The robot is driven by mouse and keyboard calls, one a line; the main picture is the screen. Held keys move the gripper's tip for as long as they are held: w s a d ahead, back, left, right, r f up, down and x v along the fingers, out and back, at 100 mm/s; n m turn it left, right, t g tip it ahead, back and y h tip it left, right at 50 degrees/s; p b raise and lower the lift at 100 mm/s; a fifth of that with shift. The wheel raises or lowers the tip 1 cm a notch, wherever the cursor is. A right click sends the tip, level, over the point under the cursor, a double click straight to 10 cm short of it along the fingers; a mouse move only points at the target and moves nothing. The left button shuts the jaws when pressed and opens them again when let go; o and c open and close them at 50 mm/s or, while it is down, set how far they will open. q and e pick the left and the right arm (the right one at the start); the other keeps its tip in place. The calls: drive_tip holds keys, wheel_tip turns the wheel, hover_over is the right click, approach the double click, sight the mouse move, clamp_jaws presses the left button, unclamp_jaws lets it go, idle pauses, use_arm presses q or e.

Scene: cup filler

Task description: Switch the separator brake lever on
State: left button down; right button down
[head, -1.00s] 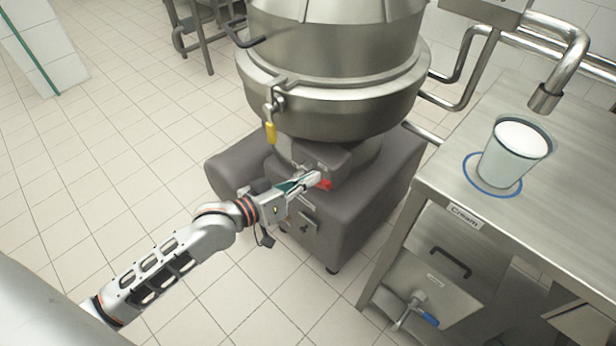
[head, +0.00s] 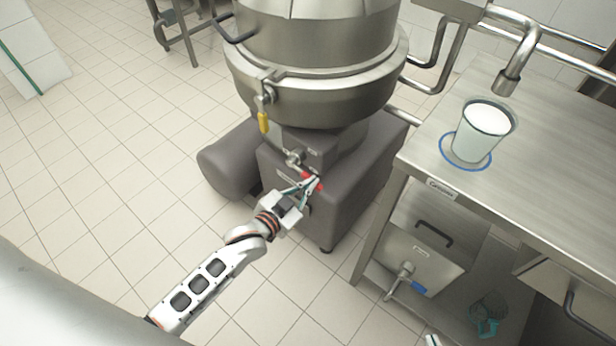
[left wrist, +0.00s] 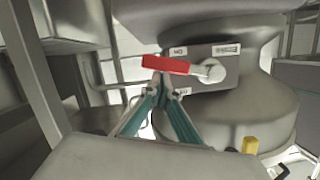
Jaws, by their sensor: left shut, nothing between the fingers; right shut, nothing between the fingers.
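The separator brake lever is a red handle (head: 312,181) low on the front of the steel separator. In the left wrist view the red lever (left wrist: 167,65) lies nearly level, pointing left from a round silver pivot (left wrist: 212,71) on a grey plate. An "On" label (left wrist: 180,51) is above it and another label (left wrist: 183,92) is below it, partly covered. My left gripper (head: 311,185) is shut and empty at the lever. Its fingertips (left wrist: 162,84) are just under the red handle; I cannot tell whether they touch. My right gripper (head: 432,340) barely shows at the bottom edge, shut.
The steel separator bowl (head: 315,85) stands above the grey base (head: 360,175). A yellow-handled lever (head: 263,122) hangs from its clamp. A steel table (head: 560,160) with a filled cup (head: 482,132) stands on the right. The tiled floor (head: 110,140) at left is clear.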

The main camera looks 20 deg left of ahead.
use_arm(q)
drive_tip(key=shift+a+f+m, duration=0.15)
drive_tip(key=shift+f+m, duration=0.45)
drive_tip(key=shift+f, duration=0.65)
use_arm(e)
drive_tip(key=shift+w+a+r, duration=0.25)
drive_tip(key=shift+w+r, duration=0.15)
drive_tip(key=shift+w, duration=0.1)
drive_tip(key=shift+s+f, duration=0.15)
drive_tip(key=shift+s, duration=0.15)
